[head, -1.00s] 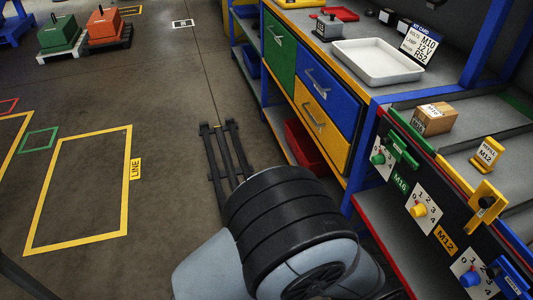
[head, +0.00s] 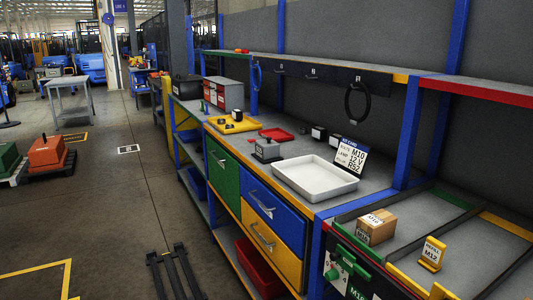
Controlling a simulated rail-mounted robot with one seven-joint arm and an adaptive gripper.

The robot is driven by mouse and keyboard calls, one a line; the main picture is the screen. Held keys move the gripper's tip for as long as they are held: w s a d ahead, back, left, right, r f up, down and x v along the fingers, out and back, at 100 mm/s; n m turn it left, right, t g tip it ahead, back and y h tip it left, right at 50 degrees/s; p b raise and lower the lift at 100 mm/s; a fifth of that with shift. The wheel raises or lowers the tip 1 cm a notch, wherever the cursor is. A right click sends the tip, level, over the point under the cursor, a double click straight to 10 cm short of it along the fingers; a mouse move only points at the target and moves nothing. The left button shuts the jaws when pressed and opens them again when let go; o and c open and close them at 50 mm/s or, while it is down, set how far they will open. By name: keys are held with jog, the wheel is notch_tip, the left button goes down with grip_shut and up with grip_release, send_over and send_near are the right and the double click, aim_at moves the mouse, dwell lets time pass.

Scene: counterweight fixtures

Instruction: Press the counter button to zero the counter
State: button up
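No part clearly marked as the counter button can be made out. A small grey box with a dark knob on top (head: 266,150) stands on the workbench left of the white tray; I cannot tell whether it is the counter. My gripper is not in view.
The white tray (head: 316,194) sits on the bench before a kit card (head: 350,157). A cardboard box (head: 376,226) and a yellow M12 holder (head: 432,254) are in the rack. Blue, green and yellow drawers are below. The floor aisle (head: 120,200) at left is mostly clear.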

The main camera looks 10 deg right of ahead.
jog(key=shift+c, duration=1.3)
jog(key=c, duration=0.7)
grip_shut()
